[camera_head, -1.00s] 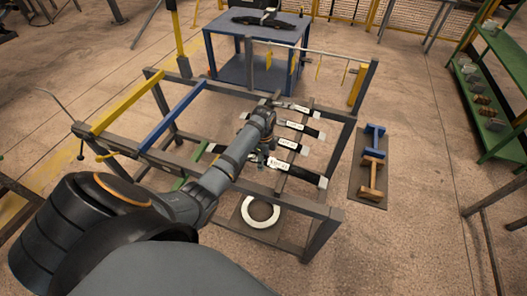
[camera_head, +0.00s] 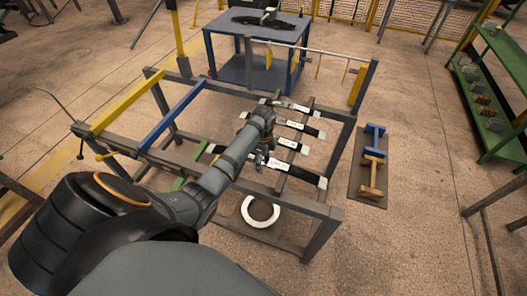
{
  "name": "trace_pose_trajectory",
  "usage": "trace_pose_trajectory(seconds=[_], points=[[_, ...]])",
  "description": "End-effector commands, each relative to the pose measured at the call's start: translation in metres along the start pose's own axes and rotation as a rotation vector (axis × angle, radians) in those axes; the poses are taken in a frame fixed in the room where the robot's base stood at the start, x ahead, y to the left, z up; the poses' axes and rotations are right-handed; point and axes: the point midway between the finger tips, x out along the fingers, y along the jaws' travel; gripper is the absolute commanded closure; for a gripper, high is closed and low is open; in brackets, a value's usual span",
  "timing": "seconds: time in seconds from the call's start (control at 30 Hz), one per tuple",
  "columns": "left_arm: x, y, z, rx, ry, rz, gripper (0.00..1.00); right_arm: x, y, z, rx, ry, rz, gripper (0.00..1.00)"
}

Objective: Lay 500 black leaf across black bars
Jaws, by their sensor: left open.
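Several dark leaves with white labels lie across the dark bars (camera_head: 309,117) at the right of the rack. The nearest leaf (camera_head: 308,175) is the longest and spans the bars at a slant. Other leaves lie behind it, one in the middle (camera_head: 293,146), one further back (camera_head: 301,127) and one at the far end (camera_head: 294,106). The labels are too small to read surely. My left gripper (camera_head: 260,164) is open above the near leaves, by the left part of the nearest one. The arm hides part of the leaves. My right gripper is not in view.
The rack has a yellow bar (camera_head: 128,102) and a blue bar (camera_head: 173,114) at the left. A white ring (camera_head: 260,212) lies low under the rack. Blue and orange stands (camera_head: 373,160) are on a mat at the right. A blue table (camera_head: 262,72) stands behind.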

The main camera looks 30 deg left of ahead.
Motion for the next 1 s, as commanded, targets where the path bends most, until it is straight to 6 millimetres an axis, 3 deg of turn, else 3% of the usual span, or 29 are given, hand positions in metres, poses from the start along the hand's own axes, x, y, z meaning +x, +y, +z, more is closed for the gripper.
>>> trace_pose_trajectory(seconds=[0.3,0.5,1.0], points=[[-0.073,-0.002,0.000,0.001,0.000,-0.010,0.30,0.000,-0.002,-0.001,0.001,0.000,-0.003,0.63],[-0.108,-0.002,0.000,0.000,0.000,-0.008,0.30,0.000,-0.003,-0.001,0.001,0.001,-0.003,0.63],[-0.117,-0.002,0.000,0.000,0.000,-0.006,0.30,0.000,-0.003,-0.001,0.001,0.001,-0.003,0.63]])
